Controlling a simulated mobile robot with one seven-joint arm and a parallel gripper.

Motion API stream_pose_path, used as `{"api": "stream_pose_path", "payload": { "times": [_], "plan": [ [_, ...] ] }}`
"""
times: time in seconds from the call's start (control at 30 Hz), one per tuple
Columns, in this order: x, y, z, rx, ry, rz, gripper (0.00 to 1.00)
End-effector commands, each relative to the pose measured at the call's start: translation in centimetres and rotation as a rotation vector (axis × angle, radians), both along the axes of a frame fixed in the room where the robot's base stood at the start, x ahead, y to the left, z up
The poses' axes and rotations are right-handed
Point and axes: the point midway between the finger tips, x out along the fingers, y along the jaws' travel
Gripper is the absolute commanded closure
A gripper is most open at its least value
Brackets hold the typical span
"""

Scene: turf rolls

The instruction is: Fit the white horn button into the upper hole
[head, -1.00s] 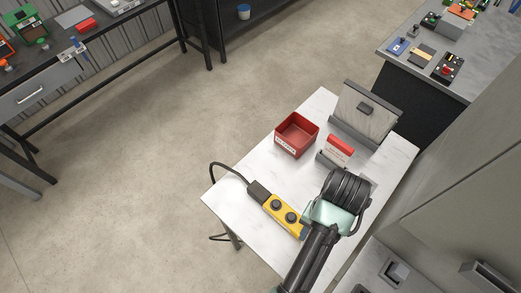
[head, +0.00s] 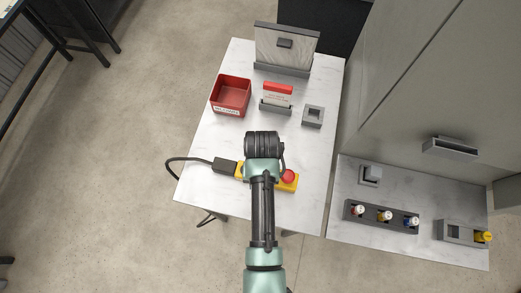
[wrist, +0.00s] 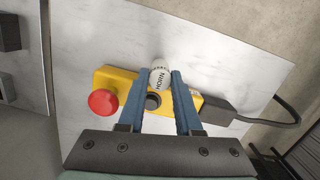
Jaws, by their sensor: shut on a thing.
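The white horn button (wrist: 160,77), a short cylinder lettered HORN, is between the blue fingertips of my gripper (wrist: 161,84) in the wrist view. My gripper is shut on it, over the yellow control box (wrist: 108,78). The box has a red mushroom button (wrist: 103,102) at one end and a dark round hole (wrist: 153,101) near its middle. The horn button overlaps the box's far edge in this view; its height above the box cannot be told. In the head view my arm covers most of the yellow box (head: 287,185), the holes and my fingers.
A black cable (head: 190,160) leaves the box's left end. A red bin (head: 231,96), a card holder (head: 276,104) and a grey socket block (head: 313,116) stand farther back. A rack (head: 382,216) with several buttons lies on the right-hand counter.

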Motion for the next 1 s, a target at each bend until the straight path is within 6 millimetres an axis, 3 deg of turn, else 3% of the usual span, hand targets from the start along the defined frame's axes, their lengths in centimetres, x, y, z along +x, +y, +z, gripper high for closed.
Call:
{"api": "stream_pose_path", "payload": {
  "times": [0.13,0.53,0.57,0.7,1.0],
  "plan": [
    [0.0,0.0,-1.3,0.000,-0.001,0.000,1.00],
    [0.1,0.0,-1.8,0.000,-0.002,0.000,1.00],
    [0.1,0.0,-1.7,0.000,-0.002,0.000,0.61],
    [0.1,0.0,-1.7,0.000,-0.002,0.000,0.37],
    [0.0,0.0,-1.6,0.000,-0.002,0.000,0.37]
  ]
}}
